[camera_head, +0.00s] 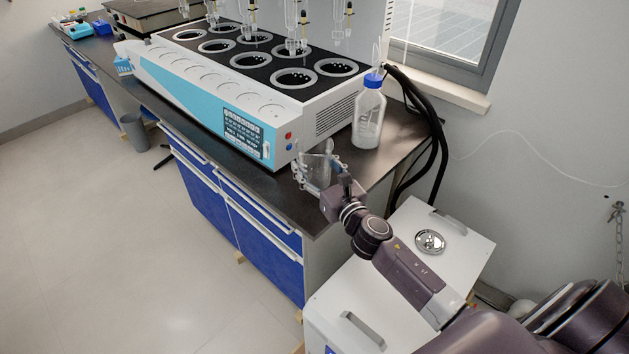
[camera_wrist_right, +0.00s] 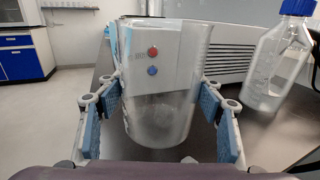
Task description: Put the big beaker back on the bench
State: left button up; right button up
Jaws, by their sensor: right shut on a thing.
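The big beaker (camera_wrist_right: 162,115) is clear glass and upright in the right wrist view. The blue pads of my right gripper (camera_wrist_right: 165,118) are on both sides of it, shut on it. In the head view the beaker (camera_head: 316,168) is at the near right end of the dark bench (camera_head: 376,171), in front of the distiller's end panel. My right gripper (camera_head: 312,178) partly covers it there. I cannot tell whether its base touches the bench top. My left gripper is not in view.
The large white and blue multi distiller (camera_head: 205,95) fills most of the bench. A clear bottle with a blue cap (camera_head: 368,118) stands right of the beaker, near black hoses (camera_head: 432,130). A white cabinet (camera_head: 440,240) stands beside the bench. Some bench top is bare near the bottle.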

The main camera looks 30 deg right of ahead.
jog(key=shift+w+f+b, duration=0.1)
jog(key=shift+f+b, duration=0.65)
jog(key=shift+f, duration=1.3)
jog(key=shift+d, duration=0.1)
jog(key=o, duration=1.7)
jog(key=shift+f, duration=0.15)
jog(key=shift+o, duration=0.2)
jog(key=shift+r, duration=0.2)
jog(key=shift+s+f, duration=0.15)
jog(key=shift+s, duration=0.25)
jog(key=s+b, duration=0.1)
jog(key=s, duration=1)
jog(key=shift+s+b, duration=0.2)
jog(key=shift+b, duration=0.1)
